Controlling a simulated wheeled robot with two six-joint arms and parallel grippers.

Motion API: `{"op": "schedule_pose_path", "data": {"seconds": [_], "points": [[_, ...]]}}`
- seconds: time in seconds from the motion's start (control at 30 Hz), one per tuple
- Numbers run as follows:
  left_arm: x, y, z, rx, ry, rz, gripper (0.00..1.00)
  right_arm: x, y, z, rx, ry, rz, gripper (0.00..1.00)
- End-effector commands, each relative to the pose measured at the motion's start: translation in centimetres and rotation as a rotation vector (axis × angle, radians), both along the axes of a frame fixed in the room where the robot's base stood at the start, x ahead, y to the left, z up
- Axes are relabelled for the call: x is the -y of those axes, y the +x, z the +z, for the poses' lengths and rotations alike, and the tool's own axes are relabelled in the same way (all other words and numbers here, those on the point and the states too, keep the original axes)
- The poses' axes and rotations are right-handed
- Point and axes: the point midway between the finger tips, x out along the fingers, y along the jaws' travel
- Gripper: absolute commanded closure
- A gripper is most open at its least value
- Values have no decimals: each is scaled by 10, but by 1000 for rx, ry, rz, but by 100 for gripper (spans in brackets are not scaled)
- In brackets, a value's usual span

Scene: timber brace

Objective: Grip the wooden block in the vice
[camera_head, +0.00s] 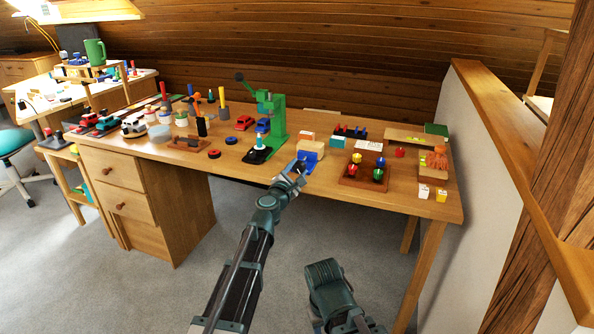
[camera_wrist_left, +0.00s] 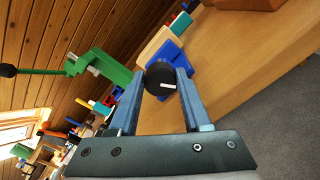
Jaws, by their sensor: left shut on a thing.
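The blue vice (camera_head: 311,156) stands near the front edge of the wooden desk. The pale wooden block (camera_head: 311,146) sits at its top; I cannot tell whether the jaws touch it on both sides. In the left wrist view the vice (camera_wrist_left: 178,56) and the block (camera_wrist_left: 157,40) show just beyond my fingers. My left gripper (camera_head: 298,168) is at the front of the vice. Its fingers are shut on a round black knob (camera_wrist_left: 160,78) with a white mark, in front of the vice.
A green press (camera_head: 277,125) stands left of the vice. The desk's front edge is close below my left gripper.

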Motion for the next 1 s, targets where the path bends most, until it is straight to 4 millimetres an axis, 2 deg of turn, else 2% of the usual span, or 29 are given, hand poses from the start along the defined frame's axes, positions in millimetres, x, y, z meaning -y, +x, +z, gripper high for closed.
{"op": "schedule_pose_path", "data": {"seconds": [0.4, 0.97, 1.0], "points": [[1, -1, -1, 53, 163, 0, 100, 0, 0, -1, 0, 0, 0, 50], [1, -1, -1, 59, 185, -1, 100, 0, 0, -1, 0, 0, 0, 50], [1, -1, -1, 59, 185, -1, 46, 0, 0, -1, 0, 0, 0, 50]]}}
